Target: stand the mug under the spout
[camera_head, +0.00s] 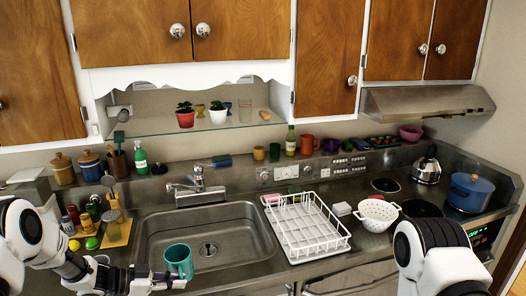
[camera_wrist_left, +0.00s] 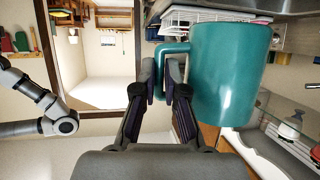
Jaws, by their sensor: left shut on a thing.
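The teal mug (camera_head: 179,258) is upright over the left front part of the sink (camera_head: 232,262), to the left of the drain. My left gripper (camera_head: 172,279) is shut on its handle. In the left wrist view the mug (camera_wrist_left: 225,75) is large and close, with its handle between the fingers of the left gripper (camera_wrist_left: 166,80). The tap with its spout (camera_head: 197,181) stands at the back rim of the sink, behind the mug. I cannot tell whether the mug's base touches the sink floor. My right arm shows at the lower right, but its gripper is out of view.
A white dish rack (camera_head: 305,229) stands just right of the sink. A white colander (camera_head: 377,213) is farther right. Jars and fruit stand around a wooden board (camera_head: 116,233) left of the sink. The right part of the basin is clear.

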